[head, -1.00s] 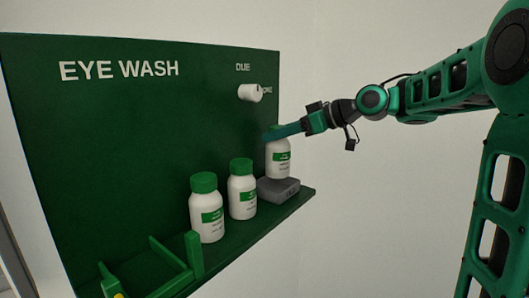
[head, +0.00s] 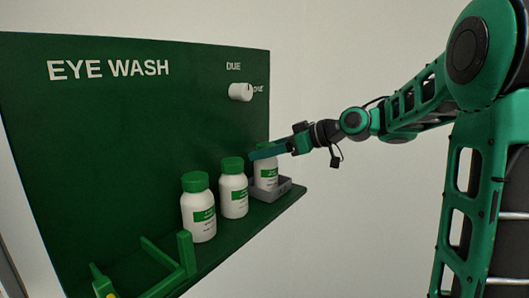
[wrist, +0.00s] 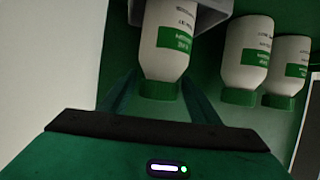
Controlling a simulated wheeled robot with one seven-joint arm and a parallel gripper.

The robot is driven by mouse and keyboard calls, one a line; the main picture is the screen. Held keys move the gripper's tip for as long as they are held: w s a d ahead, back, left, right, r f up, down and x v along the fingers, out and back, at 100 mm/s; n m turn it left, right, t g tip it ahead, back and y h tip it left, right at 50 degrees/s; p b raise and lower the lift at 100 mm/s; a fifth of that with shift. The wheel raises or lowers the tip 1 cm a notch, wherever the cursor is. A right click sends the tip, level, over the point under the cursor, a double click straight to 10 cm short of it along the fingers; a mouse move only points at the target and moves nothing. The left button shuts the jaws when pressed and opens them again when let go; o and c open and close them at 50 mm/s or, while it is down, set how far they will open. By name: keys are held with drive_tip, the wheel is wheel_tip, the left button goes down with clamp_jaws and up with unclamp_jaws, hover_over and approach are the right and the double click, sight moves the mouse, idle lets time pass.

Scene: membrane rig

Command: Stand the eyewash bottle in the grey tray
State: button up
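The eyewash bottle (head: 267,175), white with a green cap and green label, is upright in the grey tray (head: 284,187) at the right end of the shelf. The tray's near wall hides its foot. My gripper (head: 256,153) is at its cap, with a finger on each side. Part of the tray (wrist: 214,14) shows behind the bottle there. Whether the bottle's base rests fully on the tray floor is hidden.
Two similar bottles stand on the green shelf left of the tray, a nearer one (head: 198,212) and a middle one (head: 233,190) close to the tray. A white dial (head: 240,92) sticks out of the panel above. A green bracket (head: 185,255) stands at the shelf's left.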

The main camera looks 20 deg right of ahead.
drive_tip(key=shift+r, duration=0.15)
drive_tip(key=shift+s+d+r, duration=0.1)
drive_tip(key=shift+d, duration=0.05)
drive_tip(key=v, duration=1.1)
drive_tip(key=shift+s, duration=0.2)
drive_tip(key=s+d+f+m+g+h, duration=0.2)
drive_tip(key=s+d+f+m+h, duration=0.15)
drive_tip(key=s+f, duration=0.35)
drive_tip(key=s+d+f+m+g+h, duration=0.2)
drive_tip(key=s+f+m+h, duration=0.25)
drive_tip(key=f, duration=0.45)
drive_tip(key=s+d+f+m+g+h, duration=0.1)
drive_tip(key=s+f+m, duration=0.3)
drive_tip(key=s, duration=0.6)
drive_tip(key=s+d+f+m+g, duration=0.3)
drive_tip(key=s+f+m+g, duration=0.1)
drive_tip(key=s, duration=0.6)
drive_tip(key=shift+s+f+h, duration=0.25)
drive_tip(key=shift+f+h, duration=0.15)
drive_tip(key=shift+f, duration=0.05)
drive_tip(key=shift+o, duration=0.6)
drive_tip(key=shift+d, duration=0.15)
